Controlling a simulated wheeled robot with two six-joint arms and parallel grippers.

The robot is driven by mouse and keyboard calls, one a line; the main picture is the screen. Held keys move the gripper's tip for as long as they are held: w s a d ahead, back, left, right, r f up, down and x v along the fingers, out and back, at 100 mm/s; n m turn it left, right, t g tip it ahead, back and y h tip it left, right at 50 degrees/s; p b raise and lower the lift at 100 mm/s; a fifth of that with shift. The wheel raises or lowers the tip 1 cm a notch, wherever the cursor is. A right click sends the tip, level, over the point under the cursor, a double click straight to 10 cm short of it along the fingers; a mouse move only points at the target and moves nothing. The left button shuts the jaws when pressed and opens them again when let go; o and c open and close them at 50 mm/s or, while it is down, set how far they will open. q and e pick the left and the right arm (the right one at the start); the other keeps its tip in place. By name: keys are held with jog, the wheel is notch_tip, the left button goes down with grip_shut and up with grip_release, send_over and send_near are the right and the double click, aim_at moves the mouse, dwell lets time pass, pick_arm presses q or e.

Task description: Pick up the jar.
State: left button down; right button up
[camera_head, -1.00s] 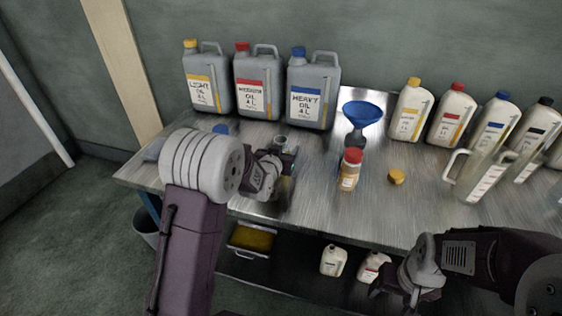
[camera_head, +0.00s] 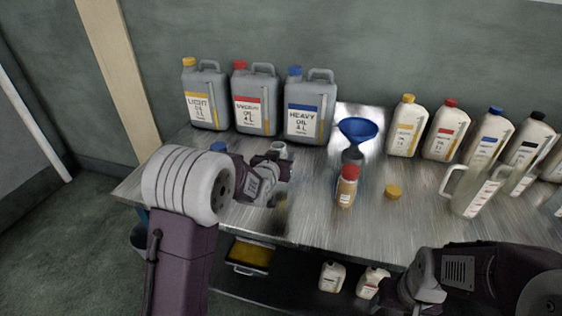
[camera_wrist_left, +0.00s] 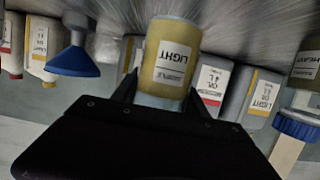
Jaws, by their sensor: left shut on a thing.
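The jar (camera_wrist_left: 172,58) in the left wrist view is clear, holds yellow oil and has a white "SAMPLE LIGHT" label. It appears upside down in that view. My left gripper (camera_wrist_left: 162,95) is shut on it, with one finger on each side near its rim. In the head view the jar's grey open top (camera_head: 279,148) shows just beyond my left gripper (camera_head: 284,172), which hides most of its body. I cannot tell whether its base touches the table. My right gripper (camera_head: 405,295) is low at the table's front edge, and its fingers are not clear.
Several grey oil cans (camera_head: 309,108) stand at the back of the metal table (camera_head: 305,225). A blue funnel (camera_head: 358,131), a red-capped bottle (camera_head: 346,188) and a yellow cap (camera_head: 393,192) are right of the jar. A blue-lidded "HEAVY" jar (camera_wrist_left: 304,75) stands nearby. Several white bottles (camera_head: 447,133) and a jug (camera_head: 474,190) stand further right.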

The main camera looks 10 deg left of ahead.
pick_arm(q)
jog(key=d+r+p, duration=0.3)
jog(key=d+r, duration=0.4)
jog(key=d, duration=0.4)
jog(key=shift+s+d+p, duration=0.3)
jog(key=shift+s+d, duration=0.05)
jog(key=shift+s, duration=0.1)
